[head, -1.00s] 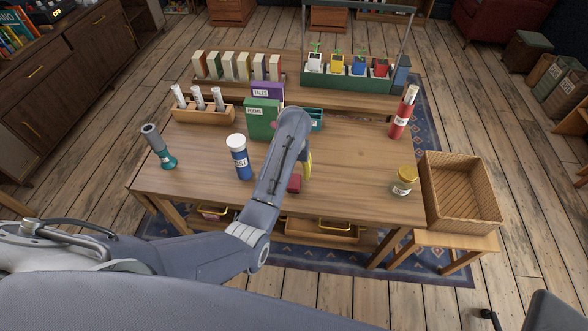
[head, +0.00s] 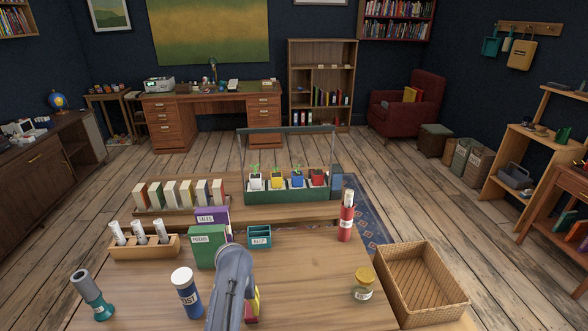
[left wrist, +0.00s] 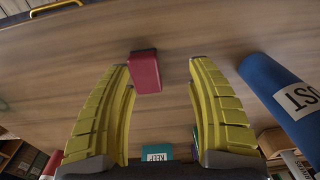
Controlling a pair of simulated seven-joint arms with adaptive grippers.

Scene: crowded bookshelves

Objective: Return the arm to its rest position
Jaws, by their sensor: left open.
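My left gripper (head: 256,302) is low over the front of the table (head: 310,285), mostly hidden behind my own arm in the head view. In the left wrist view its two yellow fingers (left wrist: 163,66) are spread apart and hold nothing. A small red block (left wrist: 145,72) lies on the table between the fingertips, with a gap on each side. A sliver of the block (head: 252,318) shows in the head view beside the yellow finger. My right gripper is in neither view.
A blue labelled bottle (head: 187,295) stands left of my arm. Green (head: 208,247) and purple (head: 212,216) books and a teal box (head: 259,237) stand behind it. A jar (head: 363,284), a red bottle (head: 346,222) and a wicker basket (head: 385,300) are at right. Table between is clear.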

